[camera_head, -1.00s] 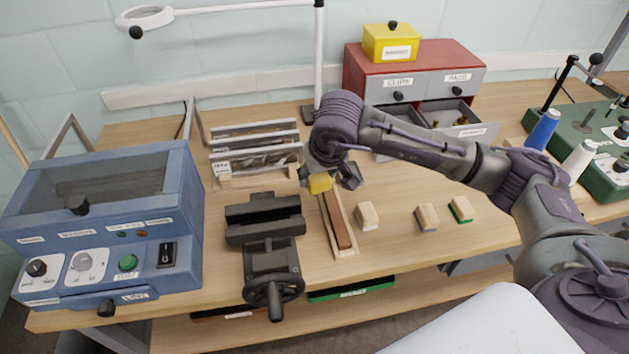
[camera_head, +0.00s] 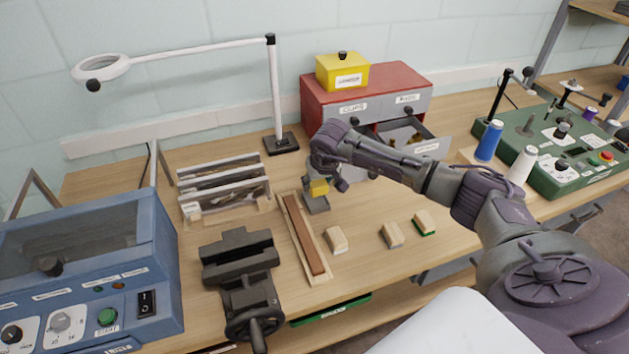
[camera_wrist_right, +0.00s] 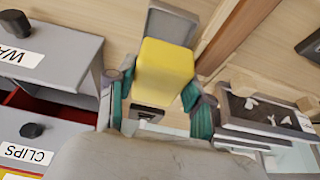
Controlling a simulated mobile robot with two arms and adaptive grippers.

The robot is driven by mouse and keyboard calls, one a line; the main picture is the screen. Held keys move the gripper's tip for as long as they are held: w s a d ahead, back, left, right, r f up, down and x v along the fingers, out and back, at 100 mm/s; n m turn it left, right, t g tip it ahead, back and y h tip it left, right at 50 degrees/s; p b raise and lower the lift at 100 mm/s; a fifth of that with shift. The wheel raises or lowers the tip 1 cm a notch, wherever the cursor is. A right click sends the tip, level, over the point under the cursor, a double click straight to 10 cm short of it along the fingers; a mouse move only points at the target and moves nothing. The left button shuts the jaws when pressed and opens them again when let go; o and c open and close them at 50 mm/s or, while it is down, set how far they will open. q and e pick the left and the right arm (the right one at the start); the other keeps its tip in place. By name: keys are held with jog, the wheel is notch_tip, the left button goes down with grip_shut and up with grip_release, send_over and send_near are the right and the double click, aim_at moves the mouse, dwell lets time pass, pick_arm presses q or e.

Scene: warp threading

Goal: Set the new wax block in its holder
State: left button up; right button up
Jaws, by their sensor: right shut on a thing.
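My right gripper (camera_head: 323,185) is shut on the yellow wax block (camera_head: 318,188). In the right wrist view the block (camera_wrist_right: 165,72) sits between the two green-padded fingers (camera_wrist_right: 158,100). A small grey square holder (camera_head: 317,206) stands on the bench just below and in front of the block in the head view. In the right wrist view the holder (camera_wrist_right: 174,24) shows beyond the block's far end. The block appears to be above the holder; I cannot tell whether they touch. My left gripper is out of view.
A wooden tray with a brown strip (camera_head: 305,235) lies left of the holder. A black vise (camera_head: 245,275) and several wood-backed pieces (camera_head: 337,240) are nearer. The red-and-grey drawer cabinet (camera_head: 330,112), with an open drawer, stands behind. A magnifier lamp base (camera_head: 281,144) is back left.

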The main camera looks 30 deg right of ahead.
jog(key=shift+f+b, duration=0.75)
jog(key=shift+f, duration=1)
jog(key=shift+f+b, duration=0.65)
jog(key=shift+b, duration=0.1)
jog(key=o, duration=1.3)
